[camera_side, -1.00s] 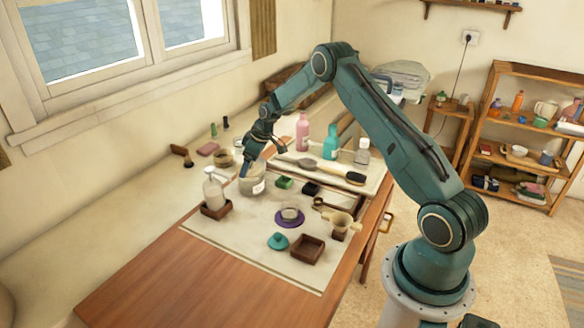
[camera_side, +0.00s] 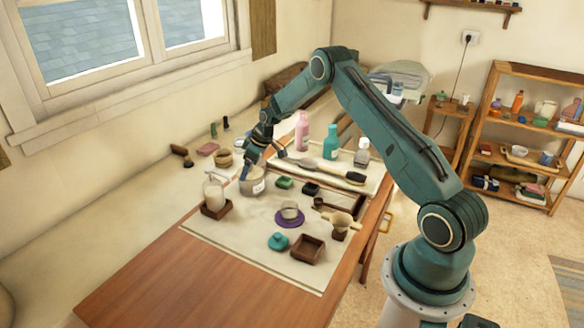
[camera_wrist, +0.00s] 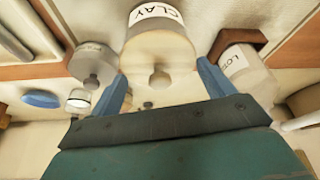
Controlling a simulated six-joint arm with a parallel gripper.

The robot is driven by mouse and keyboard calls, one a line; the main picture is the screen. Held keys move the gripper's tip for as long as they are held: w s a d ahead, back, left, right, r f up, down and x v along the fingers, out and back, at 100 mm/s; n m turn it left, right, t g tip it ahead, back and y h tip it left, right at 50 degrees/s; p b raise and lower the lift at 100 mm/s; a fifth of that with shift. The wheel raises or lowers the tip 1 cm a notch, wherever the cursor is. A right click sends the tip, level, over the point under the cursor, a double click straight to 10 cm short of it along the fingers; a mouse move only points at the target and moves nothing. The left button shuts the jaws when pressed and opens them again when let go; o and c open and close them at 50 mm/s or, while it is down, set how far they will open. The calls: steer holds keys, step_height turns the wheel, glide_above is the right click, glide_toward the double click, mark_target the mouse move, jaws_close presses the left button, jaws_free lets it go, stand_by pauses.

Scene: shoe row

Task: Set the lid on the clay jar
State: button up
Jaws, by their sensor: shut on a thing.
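The clay jar (camera_side: 252,187) is pale with a white label and stands upright on the work mat. In the wrist view, its CLAY label (camera_wrist: 158,14) faces the top of the picture. The pale lid (camera_wrist: 158,80), with a round knob, lies between my blue fingers and overlaps the jar's mouth. My gripper (camera_wrist: 163,90) is shut on the lid, with one finger at each side. In the side view, my gripper (camera_side: 247,168) is at the jar's top. The fingers hide part of the rim, and I cannot tell whether the lid is fully seated.
A lotion bottle (camera_side: 213,192) in a wooden tray (camera_side: 216,210) stands close left of the jar. Green (camera_side: 284,183) and black (camera_side: 311,188) blocks lie to the right. A purple coaster (camera_side: 296,222) and a wooden box (camera_side: 307,249) are nearer the front.

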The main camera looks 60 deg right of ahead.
steer(key=shift+f, duration=0.3)
steer(key=o, duration=0.9)
steer(key=v, duration=1.3)
steer(key=shift+s+r, duration=0.15)
steer(key=shift+r, duration=0.2)
